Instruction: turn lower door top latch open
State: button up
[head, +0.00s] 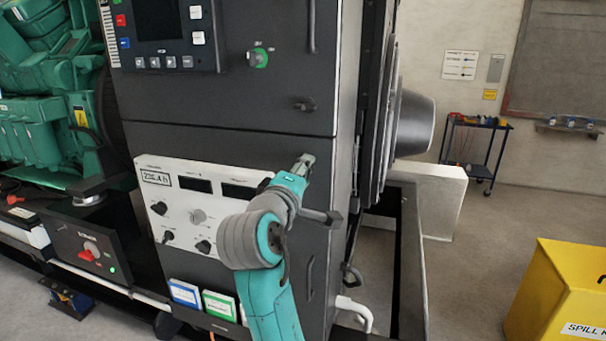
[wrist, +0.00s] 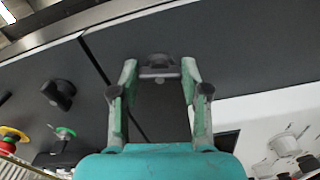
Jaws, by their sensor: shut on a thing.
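The lower door (head: 326,190) of the dark cabinet is shut, just below the seam under the upper door. Its top latch (wrist: 158,70) is a small dark handle near the door's right edge. My gripper (wrist: 159,72) has one finger on each side of this latch and is shut on it. In the head view my gripper (head: 304,161) reaches up to the door from below, and it hides most of the latch. The exact angle of the latch is hard to tell.
The upper door's latch (head: 305,104) and a green key switch (head: 258,57) sit above. A white meter panel (head: 177,190) with knobs is close to my arm's left. A door pull (head: 310,278) is below. A yellow spill bin (head: 560,290) stands right, with open floor between.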

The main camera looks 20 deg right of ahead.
jog(key=shift+n, duration=1.2)
jog(key=o, duration=1.1)
jog(key=shift+o, duration=0.2)
jog(key=v, duration=1.2)
jog(key=shift+f, duration=0.1)
